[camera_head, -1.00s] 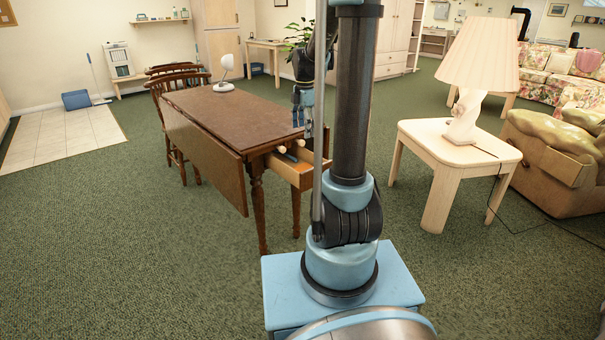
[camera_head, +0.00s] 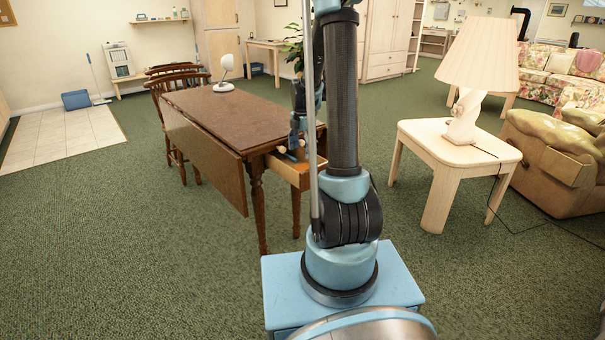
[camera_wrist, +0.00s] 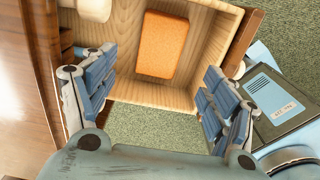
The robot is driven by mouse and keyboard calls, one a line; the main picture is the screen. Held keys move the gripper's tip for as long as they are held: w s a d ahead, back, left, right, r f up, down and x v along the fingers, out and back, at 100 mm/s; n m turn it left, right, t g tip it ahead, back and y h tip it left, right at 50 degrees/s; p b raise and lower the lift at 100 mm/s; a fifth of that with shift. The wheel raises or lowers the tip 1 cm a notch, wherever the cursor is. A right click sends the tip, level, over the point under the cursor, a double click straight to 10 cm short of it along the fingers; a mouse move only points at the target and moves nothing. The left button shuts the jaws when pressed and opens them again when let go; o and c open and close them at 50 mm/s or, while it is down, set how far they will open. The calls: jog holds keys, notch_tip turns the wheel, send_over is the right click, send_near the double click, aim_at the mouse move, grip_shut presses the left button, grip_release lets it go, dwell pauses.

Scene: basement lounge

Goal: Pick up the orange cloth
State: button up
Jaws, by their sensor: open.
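The orange cloth (camera_wrist: 162,45) is a flat, folded-looking rectangle lying on the bottom of an open wooden drawer (camera_wrist: 212,55). In the wrist view it lies above and between the two blue-grey fingers of my gripper (camera_wrist: 155,97). The fingers are spread wide, with nothing between them. The cloth is apart from both fingers. In the head view my gripper (camera_head: 297,138) is over the open drawer (camera_head: 297,179) at the table's near right end.
A pale rounded object (camera_wrist: 85,8) is at the drawer's upper left in the wrist view. The brown drop-leaf table (camera_head: 220,112) carries a white lamp (camera_head: 224,84). A pale side table (camera_head: 440,150) with a lamp (camera_head: 478,65) stands at right. Green carpet is clear at front left.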

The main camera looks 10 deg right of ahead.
aim_at(302, 168)
jog(key=shift+w+d+f, duration=0.1)
jog(key=shift+d+f, duration=0.05)
jog(key=shift+f, duration=3.95)
jog(key=c, duration=1.1)
